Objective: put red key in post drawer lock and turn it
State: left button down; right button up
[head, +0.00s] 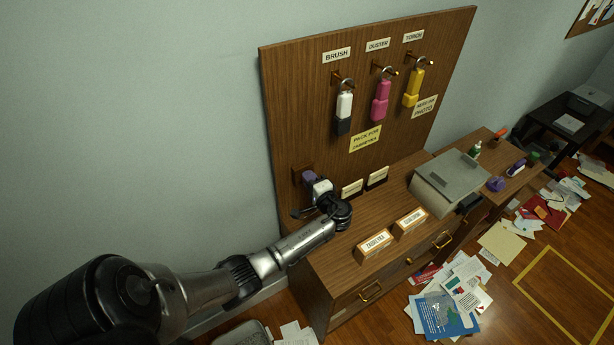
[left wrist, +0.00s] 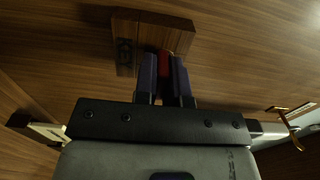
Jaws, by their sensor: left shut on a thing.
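My left gripper (head: 309,179) is at the lower left of the upright wooden board, at a small wooden block (head: 299,171). In the left wrist view its dark blue fingers (left wrist: 163,74) are shut on the red key (left wrist: 163,58). Only a narrow red strip of the key shows between the fingers, in front of the wooden block (left wrist: 125,45) with a dark key mark. I cannot tell whether the key still touches the block. The desk drawers have brass handles, one front left (head: 370,292) and one further right (head: 443,240). No drawer lock can be made out. My right gripper is out of view.
A white brush tag (head: 344,112), a pink duster tag (head: 381,100) and a yellow torch tag (head: 413,90) hang on the board (head: 300,100). Two label blocks (head: 374,245) and a grey machine (head: 450,178) stand on the desk. Papers (head: 462,290) litter the floor.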

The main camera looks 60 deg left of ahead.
pick_arm(q)
jog(key=shift+d, duration=0.8)
dwell(1.4)
jog(key=shift+d+p, duration=0.5)
jog(key=shift+d, duration=1.35)
